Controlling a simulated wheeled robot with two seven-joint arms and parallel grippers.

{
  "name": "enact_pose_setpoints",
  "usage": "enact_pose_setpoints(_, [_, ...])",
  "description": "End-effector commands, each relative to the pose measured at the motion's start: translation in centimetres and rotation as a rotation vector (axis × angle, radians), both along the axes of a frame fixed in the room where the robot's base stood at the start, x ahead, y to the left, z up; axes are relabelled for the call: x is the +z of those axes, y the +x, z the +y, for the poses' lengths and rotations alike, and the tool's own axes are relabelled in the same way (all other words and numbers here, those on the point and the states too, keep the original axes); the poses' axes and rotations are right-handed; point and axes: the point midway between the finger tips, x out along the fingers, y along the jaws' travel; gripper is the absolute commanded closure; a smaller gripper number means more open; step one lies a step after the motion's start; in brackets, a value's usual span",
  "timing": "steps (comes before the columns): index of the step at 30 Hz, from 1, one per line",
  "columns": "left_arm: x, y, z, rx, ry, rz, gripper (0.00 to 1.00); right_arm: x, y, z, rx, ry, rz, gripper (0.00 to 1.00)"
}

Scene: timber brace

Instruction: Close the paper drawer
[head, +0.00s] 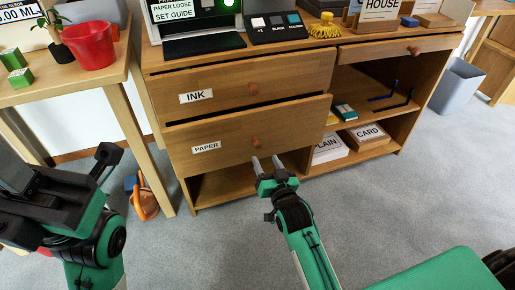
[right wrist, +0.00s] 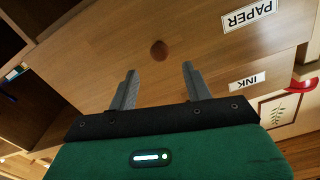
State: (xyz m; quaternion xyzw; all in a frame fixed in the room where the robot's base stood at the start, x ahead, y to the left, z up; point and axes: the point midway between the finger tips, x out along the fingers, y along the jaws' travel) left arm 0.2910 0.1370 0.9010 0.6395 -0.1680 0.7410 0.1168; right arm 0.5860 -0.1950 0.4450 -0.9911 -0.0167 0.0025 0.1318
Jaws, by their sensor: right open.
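The paper drawer (head: 230,140) is the lower wooden drawer of the cabinet, with a PAPER label and a round knob (head: 256,143). Its front stands a little forward, with a dark gap along its top edge. In the right wrist view the drawer front (right wrist: 200,50) and knob (right wrist: 159,50) lie ahead of the fingers. My right gripper (head: 266,162) is open and empty, just below and in front of the knob; its fingers also show in the right wrist view (right wrist: 160,84). My left arm is at the left edge, its jaw state unclear.
The ink drawer (head: 222,88) is above the paper drawer. Open shelves at the right hold card and plain boxes (head: 364,136). A side table with a red pot (head: 89,45) stands at the left. The carpet (head: 390,210) in front is clear.

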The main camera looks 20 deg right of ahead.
Motion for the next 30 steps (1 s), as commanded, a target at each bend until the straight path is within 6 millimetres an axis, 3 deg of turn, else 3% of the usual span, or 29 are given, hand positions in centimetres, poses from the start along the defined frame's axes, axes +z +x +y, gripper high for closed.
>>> enact_pose_setpoints(9, [0.3,-0.5,-0.4,-0.018,-0.009,-0.040,1.00,-0.3,5.1,0.2,0.000,-0.002,-0.003,0.50])
enact_pose_setpoints(15, [0.6,-0.6,-0.2,-0.020,-0.023,-0.051,1.00,-0.2,7.3,0.3,0.000,-0.003,-0.001,0.50])
enact_pose_setpoints(30, [1.0,-0.6,-0.1,-0.022,-0.027,-0.055,1.00,0.0,8.4,0.3,0.000,-0.002,0.000,0.52])
